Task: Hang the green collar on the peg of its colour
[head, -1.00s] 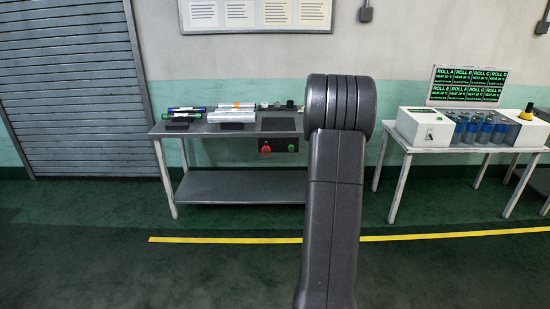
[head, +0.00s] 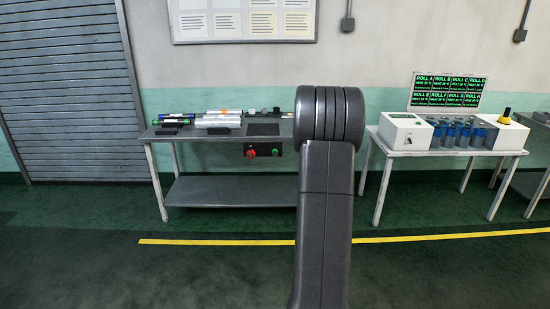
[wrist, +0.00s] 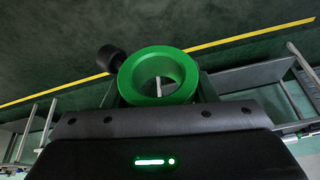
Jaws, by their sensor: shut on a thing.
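The green collar (wrist: 128,82) is a thick ring with a round hole, seen in the wrist view just beyond my gripper's dark body. My gripper (wrist: 157,90) is shut on the collar and holds it up above the floor. A dark rounded piece (wrist: 110,58) shows at the collar's upper left. In the head view, my raised arm hides the gripper and the collar. No green peg can be made out in either view.
A grey workbench (head: 215,133) with rolls and a red and a green button stands left of my arm. A white table (head: 400,151) with a machine and blue cylinders (head: 459,132) stands at right. Floor before the yellow line (head: 220,242) is clear.

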